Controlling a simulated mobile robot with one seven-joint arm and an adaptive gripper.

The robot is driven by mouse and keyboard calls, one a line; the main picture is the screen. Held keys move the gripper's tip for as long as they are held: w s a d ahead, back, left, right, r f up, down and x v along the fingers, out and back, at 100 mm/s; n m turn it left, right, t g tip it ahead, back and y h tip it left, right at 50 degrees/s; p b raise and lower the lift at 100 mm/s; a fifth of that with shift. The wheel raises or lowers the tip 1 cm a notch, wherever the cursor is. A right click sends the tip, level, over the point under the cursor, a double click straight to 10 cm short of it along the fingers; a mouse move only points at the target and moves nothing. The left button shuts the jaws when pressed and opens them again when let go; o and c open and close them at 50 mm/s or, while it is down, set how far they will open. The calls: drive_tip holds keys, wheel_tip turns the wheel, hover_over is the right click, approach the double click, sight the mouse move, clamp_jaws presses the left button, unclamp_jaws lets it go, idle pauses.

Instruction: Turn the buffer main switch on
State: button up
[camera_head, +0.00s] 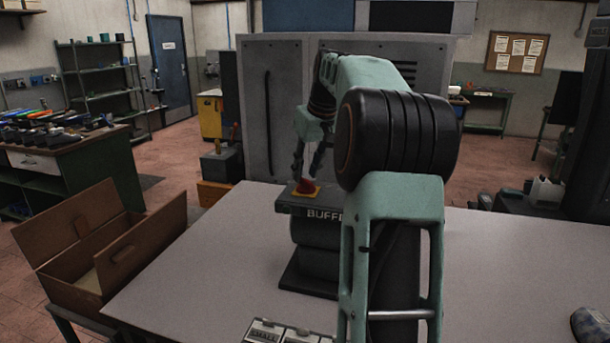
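The buffer (316,258) is a dark machine on the grey table, with a "BUFFE..." label on its front and the rest of the word hidden by my arm. A red switch knob (306,187) on a yellow plate (293,193) sits on its top. My gripper (307,171) points down just above and behind the red knob. Its two fingers look apart, with a gap between them and nothing visibly held. My arm hides the buffer's right side. I cannot tell whether a finger touches the knob.
An open brown wooden box (110,245) stands at the table's left edge. Small labelled plates (285,333) lie at the front, and a patterned object (590,326) at the right. A tall grey cabinet (270,110) rises behind. The table (200,275) is clear left of the buffer.

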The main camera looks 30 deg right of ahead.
drive_tip(key=shift+x, duration=0.9)
drive_tip(key=shift+c, duration=0.3)
clamp_jaws()
drive_tip(key=shift+m, duration=0.3)
drive_tip(key=m+h+p, duration=0.1)
drive_tip(key=m, duration=0.3)
drive_tip(key=shift+r+h, duration=0.15)
drive_tip(key=shift+h, duration=0.25)
drive_tip(key=shift+d+m+g+h+p, duration=0.1)
drive_tip(key=shift+m+g+h+p, duration=0.3)
drive_tip(key=shift+m, duration=0.6)
drive_tip(key=shift+d+m+g+h+p, duration=0.1)
drive_tip(key=shift+m+g+h+p, duration=0.25)
drive_tip(key=shift+m, duration=0.65)
